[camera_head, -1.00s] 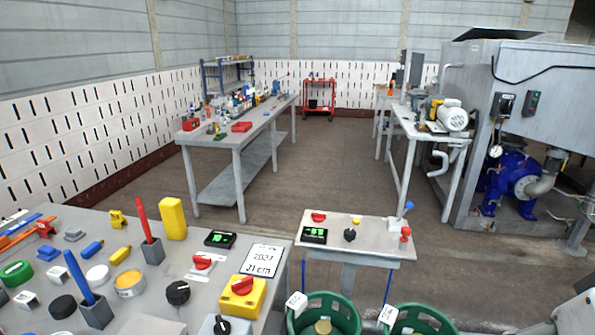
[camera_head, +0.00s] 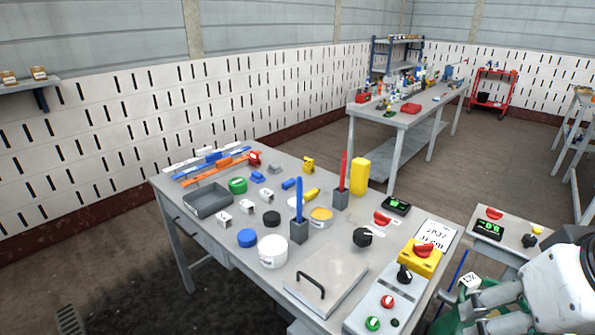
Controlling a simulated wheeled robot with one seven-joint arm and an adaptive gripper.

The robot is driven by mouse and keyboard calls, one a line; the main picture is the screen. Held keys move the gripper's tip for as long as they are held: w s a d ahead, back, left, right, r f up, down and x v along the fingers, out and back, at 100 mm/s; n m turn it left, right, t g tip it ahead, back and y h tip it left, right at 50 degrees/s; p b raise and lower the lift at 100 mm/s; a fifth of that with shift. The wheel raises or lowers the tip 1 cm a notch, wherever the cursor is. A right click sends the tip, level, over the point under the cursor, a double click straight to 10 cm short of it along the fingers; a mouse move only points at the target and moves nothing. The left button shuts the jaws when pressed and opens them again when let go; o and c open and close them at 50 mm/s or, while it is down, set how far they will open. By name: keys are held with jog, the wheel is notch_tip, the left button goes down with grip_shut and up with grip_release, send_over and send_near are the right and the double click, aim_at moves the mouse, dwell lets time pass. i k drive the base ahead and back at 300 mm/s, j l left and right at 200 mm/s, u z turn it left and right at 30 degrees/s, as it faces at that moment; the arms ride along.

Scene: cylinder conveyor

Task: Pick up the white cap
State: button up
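The white cap (camera_head: 292,202) lies on the grey workbench (camera_head: 208,222), behind the upright blue pen in its grey holder, which partly hides it. A yellow-topped cap (camera_head: 321,214) is to its right and a black cap (camera_head: 271,218) to its front left. A larger white round container (camera_head: 273,252) stands nearer the front edge beside a blue cap (camera_head: 247,237). My gripper (camera_head: 466,312) is at the lower right, past the bench's right end, far from the white cap. Its grey fingers are partly cut off, and I cannot tell whether they are open.
An upright red pen, a yellow block (camera_head: 359,176), a lidded box (camera_head: 326,280) and a control panel (camera_head: 383,305) crowd the bench's right side. A grey tray (camera_head: 207,200) is at the left. Open floor lies left of the bench.

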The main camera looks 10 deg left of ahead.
aim_at(292, 202)
jog(key=u, duration=0.55)
jog(key=j+z, duration=0.3)
jog(key=j, duration=1.05)
jog(key=i+j+z, duration=0.2)
jog(key=j, duration=0.3)
jog(key=j+z, duration=0.2)
jog(key=j, duration=0.3)
jog(key=i+j+z, duration=0.2)
jog(key=j, duration=0.4)
jog(key=i+j+z, duration=0.2)
jog(key=i, duration=0.35)
jog(key=i+j+z, duration=0.25)
jog(key=i+j, duration=0.2)
jog(key=i, duration=0.1)
